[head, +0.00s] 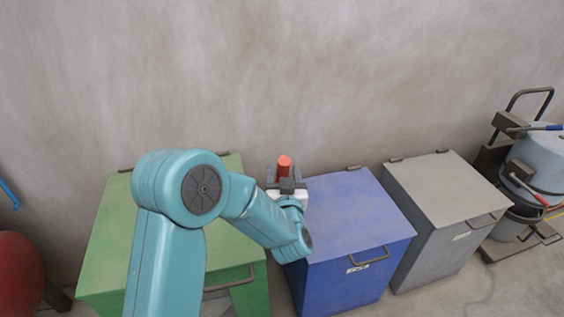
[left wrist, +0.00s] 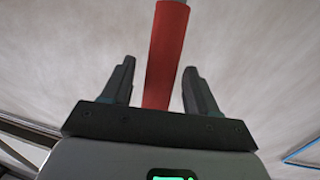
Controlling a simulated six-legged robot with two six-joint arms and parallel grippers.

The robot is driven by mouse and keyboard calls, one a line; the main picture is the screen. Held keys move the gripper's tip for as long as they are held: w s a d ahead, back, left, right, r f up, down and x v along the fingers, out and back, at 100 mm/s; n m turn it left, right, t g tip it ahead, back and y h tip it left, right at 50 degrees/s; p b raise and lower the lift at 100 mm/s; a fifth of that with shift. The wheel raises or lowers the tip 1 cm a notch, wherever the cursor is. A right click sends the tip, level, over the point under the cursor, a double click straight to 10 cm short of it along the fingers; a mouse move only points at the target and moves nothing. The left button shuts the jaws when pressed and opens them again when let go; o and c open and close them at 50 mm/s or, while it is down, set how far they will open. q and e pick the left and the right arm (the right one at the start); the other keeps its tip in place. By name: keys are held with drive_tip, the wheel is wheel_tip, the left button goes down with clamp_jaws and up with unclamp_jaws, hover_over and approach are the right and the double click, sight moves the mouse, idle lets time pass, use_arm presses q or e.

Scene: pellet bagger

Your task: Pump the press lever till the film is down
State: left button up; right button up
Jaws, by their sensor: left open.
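A red cylindrical grip (head: 284,163), which looks like the press lever's handle, stands up between the fingers of my left gripper (head: 284,174) in the head view. In the left wrist view the red grip (left wrist: 166,45) runs up between the two dark fingers, with a bit of grey rod at its top. My left gripper is open, with a gap visible on each side of the grip. I cannot make out the rest of the lever, the press or the film. My right gripper is not in view.
Lidded bins, green (head: 112,225), blue (head: 345,225) and grey (head: 440,190), stand in a row along the grey wall (head: 330,70). A grey drum (head: 535,165) on a dark wheeled frame stands at the right. A red rounded object (head: 18,270) is at the lower left.

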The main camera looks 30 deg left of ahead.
use_arm(q)
drive_tip(key=shift+x, duration=1.55)
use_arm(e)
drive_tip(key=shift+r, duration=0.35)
use_arm(q)
clamp_jaws()
drive_tip(key=shift+f, duration=0.1)
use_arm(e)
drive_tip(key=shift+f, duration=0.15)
